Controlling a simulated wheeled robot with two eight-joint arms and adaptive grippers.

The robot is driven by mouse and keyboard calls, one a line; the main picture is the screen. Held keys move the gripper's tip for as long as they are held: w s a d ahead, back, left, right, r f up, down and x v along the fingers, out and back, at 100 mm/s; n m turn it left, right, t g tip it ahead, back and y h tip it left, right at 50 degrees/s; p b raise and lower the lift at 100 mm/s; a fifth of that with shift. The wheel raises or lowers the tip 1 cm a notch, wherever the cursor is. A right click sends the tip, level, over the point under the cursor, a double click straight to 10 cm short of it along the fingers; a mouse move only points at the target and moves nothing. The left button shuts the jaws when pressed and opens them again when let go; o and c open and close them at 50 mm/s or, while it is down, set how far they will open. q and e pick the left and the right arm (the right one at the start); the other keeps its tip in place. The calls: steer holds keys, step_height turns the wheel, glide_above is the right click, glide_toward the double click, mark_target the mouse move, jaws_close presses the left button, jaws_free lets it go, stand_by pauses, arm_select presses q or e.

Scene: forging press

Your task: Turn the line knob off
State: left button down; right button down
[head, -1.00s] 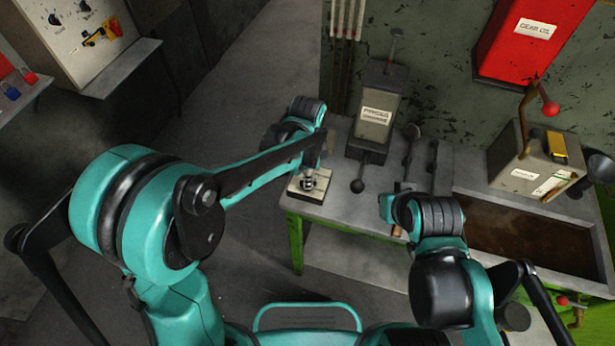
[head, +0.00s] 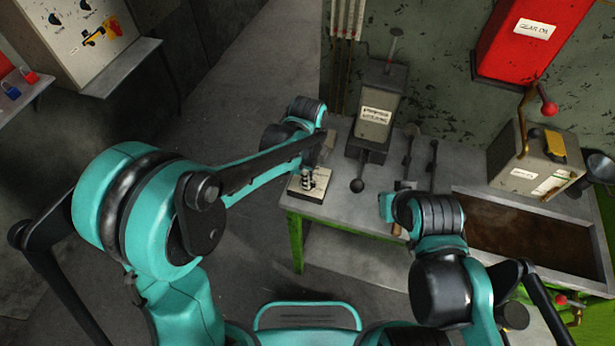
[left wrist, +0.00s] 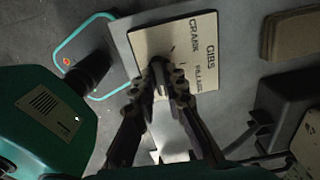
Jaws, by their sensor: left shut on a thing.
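A small cream plate (head: 316,193) lies on the left front corner of the bench. The left wrist view shows the plate (left wrist: 205,55) with the words GIBS, CRANK and PILLAR. A dark knob (left wrist: 159,68) stands on it, partly hidden by the fingers. My left gripper (left wrist: 161,84) is shut on this knob, a finger on each side. In the head view the left gripper (head: 308,178) is small and dark over the plate. My right arm is folded over the bench front; its fingers cannot be made out.
A grey lever box (head: 376,118) with a black ball handle stands right of the plate, with upright levers (head: 408,150) beside it. A brown-filled tray (head: 530,235) and a beige box (head: 525,165) are farther right. A control cabinet (head: 75,40) is at the upper left.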

arm_select(q)
steer(key=c, duration=1.6)
jaws_free()
steer(key=shift+o, duration=0.2)
step_height(320, 180, up, 12)
steer(key=s+a+n+t, duration=0.3)
steer(key=s+a+n, duration=0.3)
steer(key=a+n, duration=0.3)
steer(key=s+a+f+n+t, duration=0.1)
steer(key=s+a+n+t, duration=0.3)
steer(key=a+n, duration=0.5)
steer(key=s+n, duration=0.2)
steer(key=n, duration=0.1)
steer(key=shift+f+n, duration=0.3)
steer(key=shift+n, duration=0.1)
